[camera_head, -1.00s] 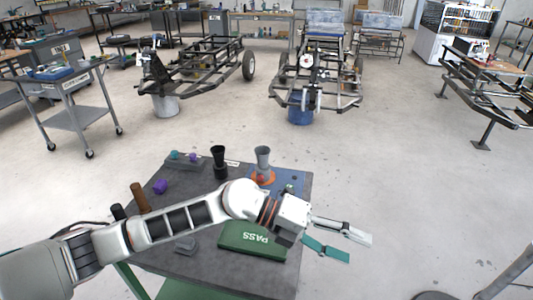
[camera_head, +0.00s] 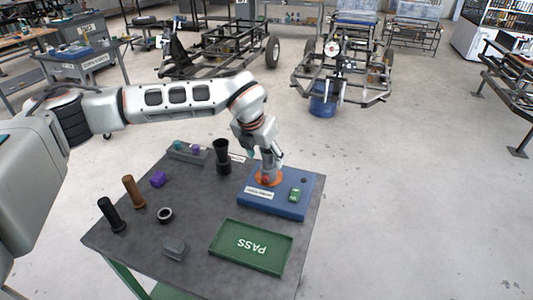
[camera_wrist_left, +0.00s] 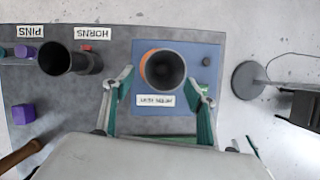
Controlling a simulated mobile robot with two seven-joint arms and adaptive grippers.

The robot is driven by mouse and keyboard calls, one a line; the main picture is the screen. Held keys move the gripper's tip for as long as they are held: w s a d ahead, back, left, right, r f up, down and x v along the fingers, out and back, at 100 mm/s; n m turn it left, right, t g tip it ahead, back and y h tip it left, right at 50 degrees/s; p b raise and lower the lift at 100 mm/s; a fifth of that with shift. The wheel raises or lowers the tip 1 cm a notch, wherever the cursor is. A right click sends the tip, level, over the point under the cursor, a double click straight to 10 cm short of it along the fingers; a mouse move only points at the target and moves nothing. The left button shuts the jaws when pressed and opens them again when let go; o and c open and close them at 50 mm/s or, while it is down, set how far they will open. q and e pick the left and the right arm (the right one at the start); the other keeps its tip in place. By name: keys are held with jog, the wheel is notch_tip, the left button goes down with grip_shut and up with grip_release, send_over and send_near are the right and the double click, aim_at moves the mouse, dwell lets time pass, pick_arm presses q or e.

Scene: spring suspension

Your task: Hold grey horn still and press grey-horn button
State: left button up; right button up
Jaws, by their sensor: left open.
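The grey horn (camera_wrist_left: 165,70) shows from above in the wrist view, its dark mouth facing the camera. It stands at an orange ring (camera_head: 268,180) on the blue test base (camera_head: 272,206). My left gripper (camera_head: 268,155) points down over the horn. In the wrist view its green-padded fingers (camera_wrist_left: 161,84) are open, one on each side of the horn, with gaps visible. In the head view the gripper largely hides the horn. A small green part (camera_head: 295,195) and a dark round spot (camera_head: 304,180) are on the base; I cannot tell which is the button. My right gripper is not in view.
A black horn (camera_head: 222,158) stands left of the base. A green PASS tray (camera_head: 222,262) lies in front. A black peg (camera_head: 110,214), brown peg (camera_head: 134,191), dark ring (camera_head: 165,214), purple block (camera_head: 158,179) and grey block (camera_head: 174,248) are also on the table.

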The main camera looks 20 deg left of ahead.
aim_at(269, 167)
pick_arm(q)
jog(key=x, duration=0.5)
jog(key=shift+s+f, duration=0.1)
jog(key=shift+s, duration=0.05)
jog(key=shift+x, duration=0.95)
jog(key=shift+d, duration=0.1)
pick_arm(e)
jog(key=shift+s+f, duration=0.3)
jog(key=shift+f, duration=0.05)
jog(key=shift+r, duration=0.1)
pick_arm(q)
jog(key=c, duration=1.4)
jog(key=o, duration=0.4)
jog(key=c, duration=0.3)
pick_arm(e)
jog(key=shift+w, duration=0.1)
